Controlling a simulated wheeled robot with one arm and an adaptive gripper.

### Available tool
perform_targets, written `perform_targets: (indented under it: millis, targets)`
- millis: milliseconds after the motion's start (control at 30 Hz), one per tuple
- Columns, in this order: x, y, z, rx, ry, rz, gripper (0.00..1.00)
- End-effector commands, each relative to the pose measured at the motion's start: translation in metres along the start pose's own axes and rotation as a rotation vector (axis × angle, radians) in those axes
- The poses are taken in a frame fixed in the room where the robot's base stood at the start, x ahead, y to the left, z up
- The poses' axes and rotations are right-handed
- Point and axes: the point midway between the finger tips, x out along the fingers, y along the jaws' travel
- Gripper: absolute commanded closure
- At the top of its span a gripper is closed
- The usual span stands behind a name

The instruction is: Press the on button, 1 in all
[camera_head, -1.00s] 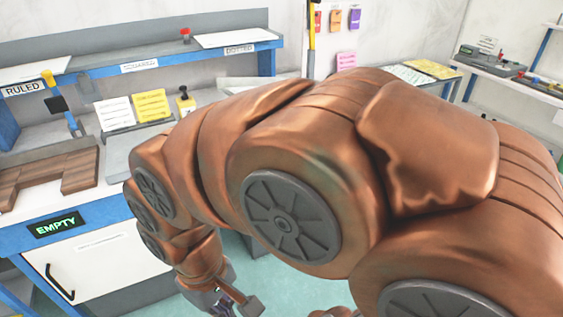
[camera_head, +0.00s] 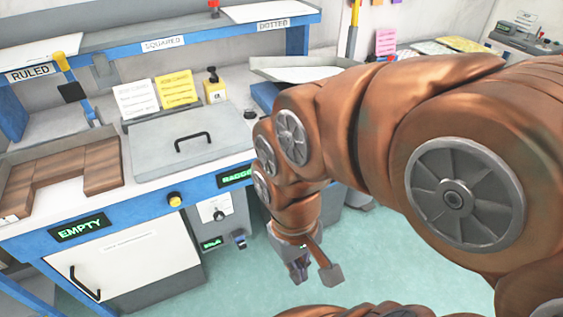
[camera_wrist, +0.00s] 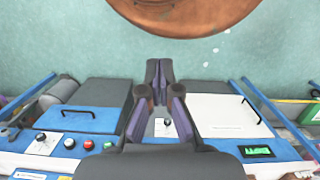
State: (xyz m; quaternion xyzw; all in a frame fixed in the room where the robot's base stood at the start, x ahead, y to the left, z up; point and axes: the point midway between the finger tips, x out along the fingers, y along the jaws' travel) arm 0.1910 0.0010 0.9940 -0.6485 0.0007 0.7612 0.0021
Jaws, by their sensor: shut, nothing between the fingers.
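I cannot tell which control is the on button; no such label is legible. In the head view a yellow button (camera_head: 175,199) sits on the blue front edge of the bench. My gripper (camera_head: 300,268) hangs in front of the bench, pointing down, clear of all buttons. In the wrist view my gripper (camera_wrist: 159,72) is shut and empty.
A grey-lidded box (camera_head: 170,148) stands on the bench beside brown blocks (camera_head: 103,165). A small knob panel (camera_head: 218,214) is below the bench edge, next to a white door (camera_head: 135,258). The green floor (camera_head: 235,285) in front is clear.

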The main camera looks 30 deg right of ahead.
Motion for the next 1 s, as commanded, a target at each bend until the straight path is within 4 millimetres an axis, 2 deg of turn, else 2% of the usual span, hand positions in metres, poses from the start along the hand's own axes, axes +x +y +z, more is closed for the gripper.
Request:
perform_targets:
  millis: [233, 467, 600, 767, 867, 1000]
  targets:
    - [0.018, -0.013, -0.018, 0.171, -0.065, -0.104, 1.0]
    - [0.042, -0.037, -0.06, 0.5, -0.194, -0.31, 1.0]
    - [0.053, -0.045, -0.093, 0.709, -0.281, -0.438, 1.0]
    - [0.064, -0.043, -0.135, 0.947, -0.384, -0.588, 1.0]
    - [0.072, -0.037, -0.163, 1.094, -0.454, -0.685, 1.0]
    - [0.082, -0.018, -0.204, 1.296, -0.551, -0.826, 1.0]
